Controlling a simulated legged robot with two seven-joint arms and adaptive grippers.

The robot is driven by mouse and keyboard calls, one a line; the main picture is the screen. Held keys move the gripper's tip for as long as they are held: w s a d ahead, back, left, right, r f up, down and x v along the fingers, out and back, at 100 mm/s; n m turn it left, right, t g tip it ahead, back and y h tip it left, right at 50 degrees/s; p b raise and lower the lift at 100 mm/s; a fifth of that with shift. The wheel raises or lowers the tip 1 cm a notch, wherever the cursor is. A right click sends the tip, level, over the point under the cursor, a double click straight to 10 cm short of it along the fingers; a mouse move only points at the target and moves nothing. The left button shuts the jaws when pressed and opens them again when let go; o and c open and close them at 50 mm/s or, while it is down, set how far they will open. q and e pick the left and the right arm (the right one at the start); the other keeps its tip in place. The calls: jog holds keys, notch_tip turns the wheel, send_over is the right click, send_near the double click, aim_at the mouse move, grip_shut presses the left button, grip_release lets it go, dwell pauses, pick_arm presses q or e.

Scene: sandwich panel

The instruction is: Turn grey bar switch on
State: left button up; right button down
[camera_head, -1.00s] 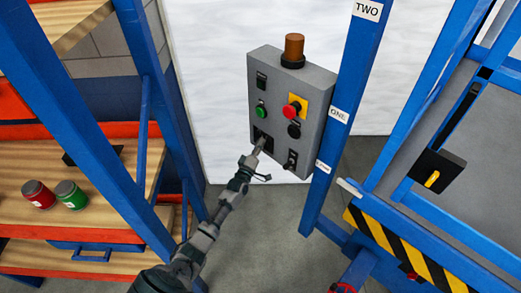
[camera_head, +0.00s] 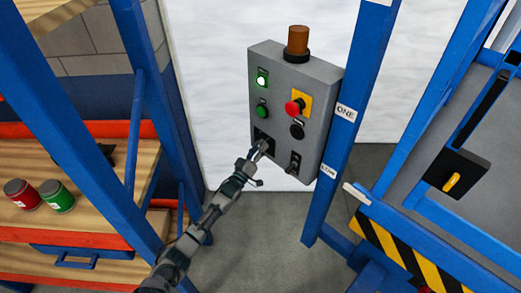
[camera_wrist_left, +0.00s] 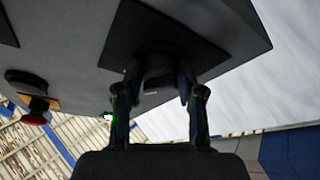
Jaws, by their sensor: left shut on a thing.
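A grey control panel (camera_head: 318,90) hangs on the left of a blue post. Its lower left holds a black square plate (camera_head: 262,135) with a switch. My left gripper (camera_head: 260,149) reaches up to this switch from below. In the left wrist view, its two fingers are shut on the dark switch knob (camera_wrist_left: 158,82) on the black plate (camera_wrist_left: 150,35). The fingers hide much of the knob, and I cannot make out its angle. A small indicator (camera_head: 262,78) at the panel's upper left glows whitish green. Another small switch (camera_head: 294,163) sits at the lower right. My right gripper is not in view.
The panel also carries a green button (camera_head: 262,111), a red button on yellow (camera_head: 295,107), a black knob (camera_head: 297,130) and an orange beacon (camera_head: 298,40). Shelves with red and green cans (camera_head: 58,195) stand left. A striped barrier (camera_head: 400,250) stands right.

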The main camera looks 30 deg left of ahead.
pick_arm(q)
jog(key=shift+f, duration=0.15)
jog(key=o, duration=1.1)
jog(key=shift+a, duration=0.1)
jog(key=shift+o, duration=0.2)
jog(key=shift+a, duration=0.1)
jog(key=v, duration=1.2)
jog(key=shift+f, duration=0.2)
